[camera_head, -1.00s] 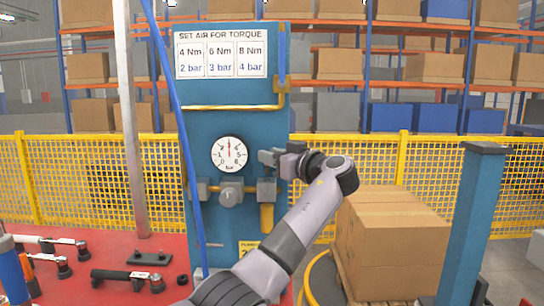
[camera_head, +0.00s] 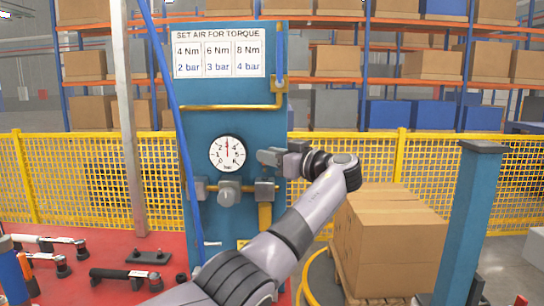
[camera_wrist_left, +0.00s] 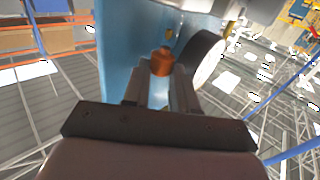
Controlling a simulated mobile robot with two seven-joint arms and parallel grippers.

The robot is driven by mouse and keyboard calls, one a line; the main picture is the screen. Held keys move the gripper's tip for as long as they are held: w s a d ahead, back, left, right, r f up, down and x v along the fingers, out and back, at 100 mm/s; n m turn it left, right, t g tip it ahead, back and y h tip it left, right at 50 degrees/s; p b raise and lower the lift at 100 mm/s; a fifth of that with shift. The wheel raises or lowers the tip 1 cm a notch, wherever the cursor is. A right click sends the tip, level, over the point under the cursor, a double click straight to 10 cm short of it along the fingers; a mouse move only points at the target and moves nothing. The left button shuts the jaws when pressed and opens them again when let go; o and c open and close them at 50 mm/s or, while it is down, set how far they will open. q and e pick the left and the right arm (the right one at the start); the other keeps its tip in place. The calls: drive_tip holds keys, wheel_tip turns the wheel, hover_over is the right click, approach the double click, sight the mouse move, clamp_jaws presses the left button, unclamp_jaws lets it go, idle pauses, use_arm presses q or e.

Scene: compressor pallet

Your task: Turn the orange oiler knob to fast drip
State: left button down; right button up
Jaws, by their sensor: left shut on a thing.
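The orange oiler knob (camera_wrist_left: 162,62) shows in the left wrist view, between the two finger ends of my left gripper (camera_wrist_left: 160,88). The fingers are shut on it. In the head view my left gripper (camera_head: 270,157) is at the right side of the blue panel (camera_head: 225,125), just right of the gauge, and the knob is hidden there. The knob's drip marking cannot be read. My right gripper is not in view.
A round white gauge (camera_head: 228,153) is on the panel, above a grey regulator (camera_head: 228,192) and a yellow pipe. A blue hose (camera_head: 170,90) hangs in front. Tools lie on the red bench (camera_head: 110,250). Cardboard boxes (camera_head: 390,235) and a blue post (camera_head: 472,220) stand at right.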

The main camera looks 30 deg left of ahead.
use_arm(q)
drive_tip(key=c, duration=1.2)
unclamp_jaws()
drive_tip(key=shift+o, duration=0.2)
drive_tip(key=s+d+b, duration=0.1)
drive_tip(key=d+b, duration=0.1)
drive_tip(key=d, duration=0.5)
drive_tip(key=shift+s, duration=0.2)
